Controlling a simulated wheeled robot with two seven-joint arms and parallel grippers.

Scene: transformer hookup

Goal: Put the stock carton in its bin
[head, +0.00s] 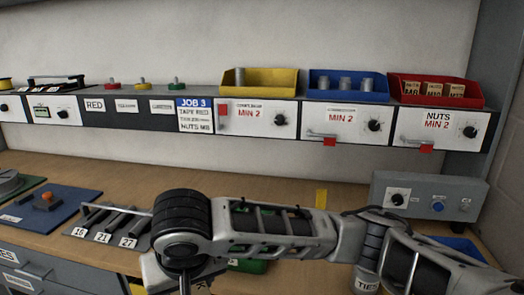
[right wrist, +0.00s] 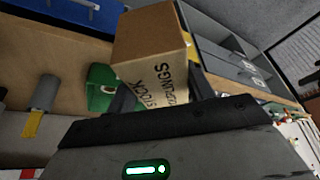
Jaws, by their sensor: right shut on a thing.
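A brown cardboard carton (right wrist: 150,48) with STOCK and another partly readable word on its side is in the right wrist view. My right gripper (right wrist: 160,92) is shut on it, a finger on each side. In the head view my right arm reaches across from the right above the bench; its gripper end is mostly cut off at the bottom edge and the carton is not visible there. On the shelf are a yellow bin (head: 258,89) with a grey cylinder, a blue bin (head: 347,96) with several grey cylinders, and a red bin (head: 436,101) with several small labelled cartons. My left gripper is not in view.
The shelf front has label plates, knobs and small red tabs. A grey control box (head: 425,203) stands at the right of the bench. A tool rack (head: 100,226) marked 16, 21, 27 and a blue board (head: 45,209) lie at the left. Bench behind my arm is mostly clear.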

